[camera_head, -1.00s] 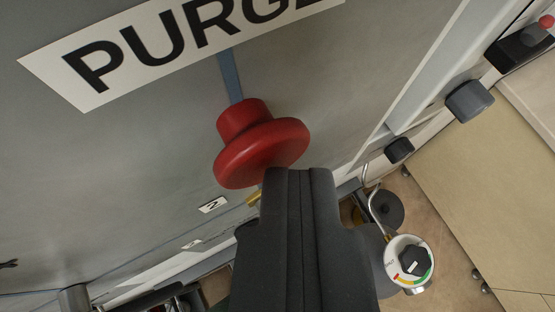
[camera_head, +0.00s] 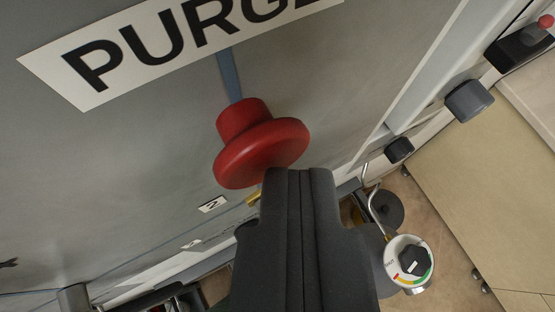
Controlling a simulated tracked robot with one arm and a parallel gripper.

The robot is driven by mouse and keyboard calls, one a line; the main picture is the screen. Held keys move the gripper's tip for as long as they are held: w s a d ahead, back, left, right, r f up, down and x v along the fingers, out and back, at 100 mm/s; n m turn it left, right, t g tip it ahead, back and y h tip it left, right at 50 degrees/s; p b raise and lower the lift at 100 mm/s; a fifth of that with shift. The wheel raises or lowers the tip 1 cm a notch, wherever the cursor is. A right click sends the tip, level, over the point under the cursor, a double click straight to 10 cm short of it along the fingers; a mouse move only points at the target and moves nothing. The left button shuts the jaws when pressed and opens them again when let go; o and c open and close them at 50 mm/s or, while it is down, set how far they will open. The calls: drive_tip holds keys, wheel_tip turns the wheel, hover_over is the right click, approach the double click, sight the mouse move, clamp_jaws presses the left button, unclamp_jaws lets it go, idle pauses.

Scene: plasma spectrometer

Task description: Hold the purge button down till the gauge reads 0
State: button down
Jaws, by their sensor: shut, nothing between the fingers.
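The red mushroom-shaped purge button (camera_head: 258,150) sticks out from a grey panel, below a white label reading "PURGE" (camera_head: 110,62) that is cut off by the top edge. My gripper (camera_head: 300,172) is shut and empty. Its dark fingertips overlap the lower right edge of the button's head in the picture; I cannot tell whether they touch it. The button's stem still shows between head and panel. A round gauge-like dial (camera_head: 409,262) with a coloured band and a dark centre is at the lower right; its reading is too small to tell.
A blue strip (camera_head: 231,76) runs from the label to the button. Small numbered tags (camera_head: 213,204) sit on the panel. A grey knob (camera_head: 469,101) and a black box with a small red button (camera_head: 546,22) are at the upper right. A beige cabinet (camera_head: 490,190) stands at the right.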

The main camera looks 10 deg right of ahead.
drive_tip(key=shift+s+d+b, duration=0.3)
drive_tip(key=shift+s+b, duration=0.25)
drive_tip(key=shift+s, duration=0.3)
drive_tip(key=s, duration=0.1)
drive_tip(key=s+d+b, duration=0.1)
drive_tip(key=s, duration=0.1)
drive_tip(key=s+b, duration=0.1)
drive_tip(key=shift+s+d, duration=0.25)
drive_tip(key=shift+s, duration=0.15)
drive_tip(key=s+r+t+b, duration=0.1)
drive_tip(key=s+r+b, duration=0.2)
drive_tip(key=s, duration=0.4)
drive_tip(key=s+r+n+t+y+b, duration=0.1)
drive_tip(key=s+r+b, duration=0.3)
drive_tip(key=s, duration=0.4)
drive_tip(key=s+r+n+t+y+b, duration=0.1)
drive_tip(key=s+r+t+b, duration=0.1)
drive_tip(key=s+r+b, duration=0.2)
drive_tip(key=s+b, duration=0.1)
drive_tip(key=s, duration=0.2)
drive_tip(key=shift+s+t+b, duration=0.35)
drive_tip(key=shift+t+b, duration=0.05)
